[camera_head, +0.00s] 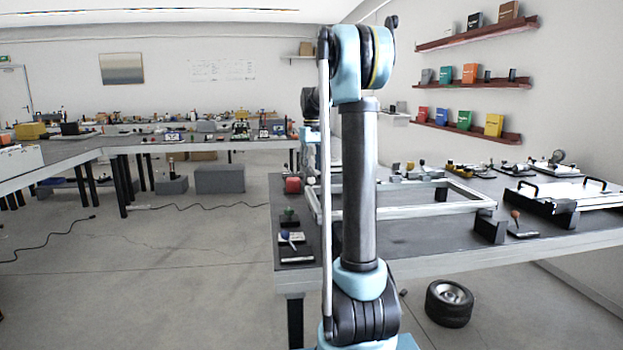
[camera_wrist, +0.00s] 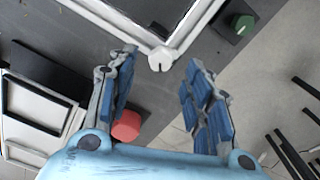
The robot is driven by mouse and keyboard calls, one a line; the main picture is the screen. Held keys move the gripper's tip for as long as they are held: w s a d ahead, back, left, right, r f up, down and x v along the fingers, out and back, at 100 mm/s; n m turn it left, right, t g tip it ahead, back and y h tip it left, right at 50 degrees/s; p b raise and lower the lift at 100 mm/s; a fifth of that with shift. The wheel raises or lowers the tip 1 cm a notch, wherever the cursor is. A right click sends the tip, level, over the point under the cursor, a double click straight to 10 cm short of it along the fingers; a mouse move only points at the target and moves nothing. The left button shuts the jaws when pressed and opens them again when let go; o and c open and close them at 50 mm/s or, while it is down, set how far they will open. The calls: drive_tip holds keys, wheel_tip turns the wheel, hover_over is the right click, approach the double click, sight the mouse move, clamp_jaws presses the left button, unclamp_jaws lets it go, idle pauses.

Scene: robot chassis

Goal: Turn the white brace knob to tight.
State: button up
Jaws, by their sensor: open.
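The white knob (camera_wrist: 161,62) sits at the corner of the pale chassis frame (camera_wrist: 103,20) in the wrist view. It is round, with a small dark notch or mark on its near side. My gripper (camera_wrist: 163,58) is open, with one finger to the left of the knob and one to the right, both apart from it in the picture. Nothing is held. In the head view the chassis frame (camera_head: 440,210) lies on the dark table, and my arm hides part of it and the gripper's fingers. I cannot tell the height of the fingertips over the knob.
A red block-like part (camera_wrist: 127,126) lies close to the left finger, and a green knob on a dark base (camera_wrist: 240,24) stands at upper right. The dark table (camera_head: 430,240) carries several other fixtures. A wheel (camera_head: 449,303) lies on the floor.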

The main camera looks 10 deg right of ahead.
sight(312, 178)
drive_tip(key=shift+f, duration=2.1)
drive_tip(key=c, duration=1.1)
